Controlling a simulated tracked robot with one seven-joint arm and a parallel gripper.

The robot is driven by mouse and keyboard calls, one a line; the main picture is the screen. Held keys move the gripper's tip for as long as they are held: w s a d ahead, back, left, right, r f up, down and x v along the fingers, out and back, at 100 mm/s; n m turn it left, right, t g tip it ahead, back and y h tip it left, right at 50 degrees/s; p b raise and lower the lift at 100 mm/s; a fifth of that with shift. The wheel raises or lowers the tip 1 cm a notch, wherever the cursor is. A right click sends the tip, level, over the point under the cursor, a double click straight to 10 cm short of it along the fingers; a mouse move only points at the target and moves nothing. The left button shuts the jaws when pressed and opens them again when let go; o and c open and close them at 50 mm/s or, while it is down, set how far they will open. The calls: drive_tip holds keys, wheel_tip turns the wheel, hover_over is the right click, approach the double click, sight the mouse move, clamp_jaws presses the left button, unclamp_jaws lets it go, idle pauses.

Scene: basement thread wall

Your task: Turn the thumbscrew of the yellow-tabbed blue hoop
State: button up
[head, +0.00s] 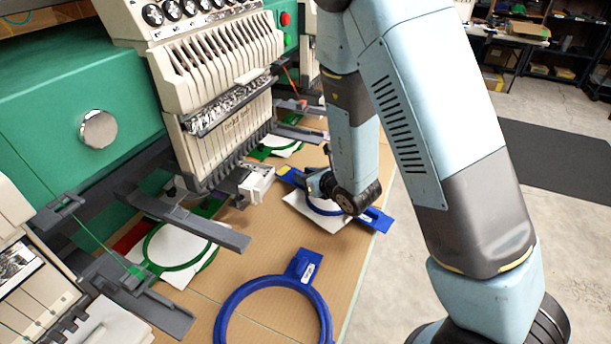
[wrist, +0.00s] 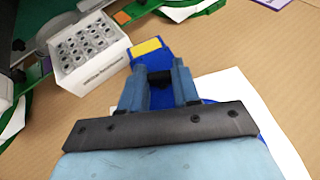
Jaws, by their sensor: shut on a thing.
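My gripper (head: 315,184) is down at the tab end of the hoop. In the wrist view its two fingers (wrist: 160,76) are closed around a small dark piece, apparently the thumbscrew, mostly hidden between them. My wrist hides part of the hoop in the head view.
A white box of bobbins (wrist: 88,48) stands close left of my gripper. The embroidery machine (head: 215,85) and its grey arms rise to the left. Another blue hoop (head: 275,283) lies in front, and a green hoop (head: 180,262) to the left. The table's right edge is near.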

drive_tip(key=o, duration=1.1)
drive_tip(key=shift+c, duration=0.2)
drive_tip(key=shift+w+d+n+g+y, duration=0.15)
drive_tip(key=shift+d+n+g+y, duration=0.05)
drive_tip(key=shift+n+g+y, duration=0.95)
